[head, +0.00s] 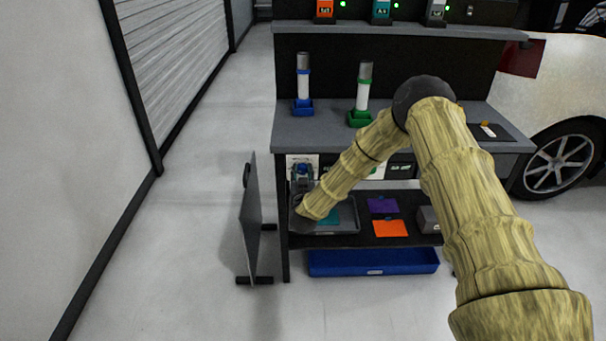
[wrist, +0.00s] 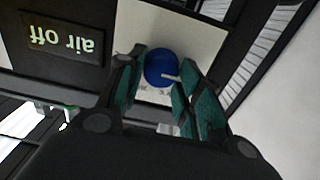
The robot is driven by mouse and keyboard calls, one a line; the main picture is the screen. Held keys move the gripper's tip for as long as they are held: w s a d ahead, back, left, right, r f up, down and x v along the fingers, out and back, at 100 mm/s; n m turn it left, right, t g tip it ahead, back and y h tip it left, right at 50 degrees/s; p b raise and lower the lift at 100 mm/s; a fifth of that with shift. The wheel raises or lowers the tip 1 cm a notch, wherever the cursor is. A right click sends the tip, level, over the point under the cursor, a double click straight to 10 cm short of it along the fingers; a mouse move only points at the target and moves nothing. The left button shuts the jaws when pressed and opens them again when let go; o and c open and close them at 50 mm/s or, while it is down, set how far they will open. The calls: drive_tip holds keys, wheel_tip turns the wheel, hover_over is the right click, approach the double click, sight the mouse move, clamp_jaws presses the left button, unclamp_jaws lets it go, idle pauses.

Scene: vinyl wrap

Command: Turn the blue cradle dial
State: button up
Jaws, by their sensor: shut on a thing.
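The blue dial (wrist: 160,68) is round and sits on a white plate (wrist: 150,28) in the wrist view. A short white mark shows on its lower right edge. My gripper (wrist: 162,62) has its teal fingers on either side of the dial and is shut on it. In the head view, my gripper (head: 302,174) is at the white panel under the left of the bench top, below the blue cradle (head: 302,107) that holds an upright white tube (head: 303,85). The dial cannot be made out clearly in that view.
A sign reading "air off" (wrist: 62,38) appears upside down beside the plate. A green cradle (head: 360,119) stands on the bench (head: 415,130). A grey tray (head: 350,227) lies on the shelf below. A grey upright panel (head: 250,215) stands close left of the bench.

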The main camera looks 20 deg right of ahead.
drive_tip(key=shift+d+f+m, duration=0.1)
drive_tip(key=shift+m, duration=0.2)
drive_tip(key=m+b, duration=0.2)
drive_tip(key=b, duration=0.1)
drive_tip(key=shift+d+f+m, duration=0.1)
drive_tip(key=shift+m, duration=0.3)
drive_tip(key=m+b, duration=0.2)
drive_tip(key=shift+m, duration=0.4)
drive_tip(key=m+b, duration=0.2)
drive_tip(key=m, duration=0.1)
drive_tip(key=m+b, duration=0.3)
drive_tip(key=shift+d+f, duration=0.15)
drive_tip(key=m+b, duration=0.5)
drive_tip(key=m, duration=0.1)
drive_tip(key=shift+f+m+b, duration=0.15)
drive_tip(key=shift+m+b, duration=0.15)
drive_tip(key=shift+b, duration=0.05)
drive_tip(key=shift+m+b, duration=2.15)
drive_tip(key=shift+m, duration=0.25)
